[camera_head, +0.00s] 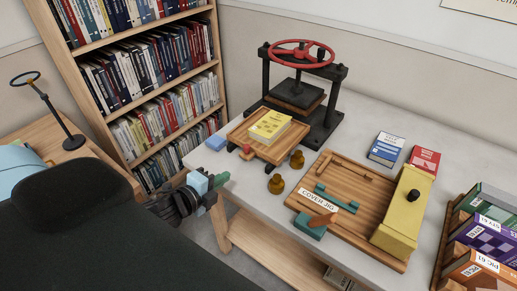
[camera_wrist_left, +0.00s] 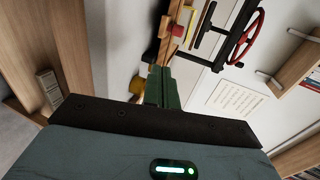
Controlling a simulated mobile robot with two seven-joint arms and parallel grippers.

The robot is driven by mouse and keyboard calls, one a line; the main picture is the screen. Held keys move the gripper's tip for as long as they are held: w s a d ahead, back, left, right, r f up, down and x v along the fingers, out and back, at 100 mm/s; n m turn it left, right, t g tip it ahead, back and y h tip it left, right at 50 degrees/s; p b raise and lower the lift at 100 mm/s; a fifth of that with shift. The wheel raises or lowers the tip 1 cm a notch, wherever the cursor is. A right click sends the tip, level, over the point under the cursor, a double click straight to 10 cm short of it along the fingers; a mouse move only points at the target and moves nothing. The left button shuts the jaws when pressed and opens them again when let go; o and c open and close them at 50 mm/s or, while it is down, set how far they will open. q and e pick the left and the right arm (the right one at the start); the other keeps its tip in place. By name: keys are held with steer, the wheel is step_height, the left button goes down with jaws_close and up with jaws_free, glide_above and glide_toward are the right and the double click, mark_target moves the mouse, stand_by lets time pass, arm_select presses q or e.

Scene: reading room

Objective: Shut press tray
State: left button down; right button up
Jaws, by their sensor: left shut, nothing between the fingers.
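The black book press (camera_head: 308,85) with a red handwheel (camera_head: 299,53) stands at the back of the table. Its wooden tray (camera_head: 282,148) sticks out in front of the press, with a yellow book (camera_head: 269,126) lying on it. A red knob (camera_head: 247,151) is on the tray's front edge. My left gripper (camera_head: 222,179) is shut and empty, just off the table's left edge, in front of the knob and apart from it. In the left wrist view its green fingers (camera_wrist_left: 163,88) are together, with the red knob (camera_wrist_left: 177,30) beyond the tips. My right gripper is not in view.
Two brass knobs (camera_head: 276,184) stand right of the tray. A wooden cover jig (camera_head: 345,194) with a yellow block (camera_head: 402,212) fills the table's front right. A bookshelf (camera_head: 150,90) stands behind on the left.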

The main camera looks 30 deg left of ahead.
arm_select(q)
glide_toward(258, 154)
steer(key=x, duration=0.5)
steer(key=shift+s+f, duration=0.1)
steer(key=shift+f, duration=0.05)
steer(key=shift+w+d, duration=0.15)
steer(key=shift+w, duration=0.6)
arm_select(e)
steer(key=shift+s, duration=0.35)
arm_select(q)
steer(key=shift+f, duration=0.1)
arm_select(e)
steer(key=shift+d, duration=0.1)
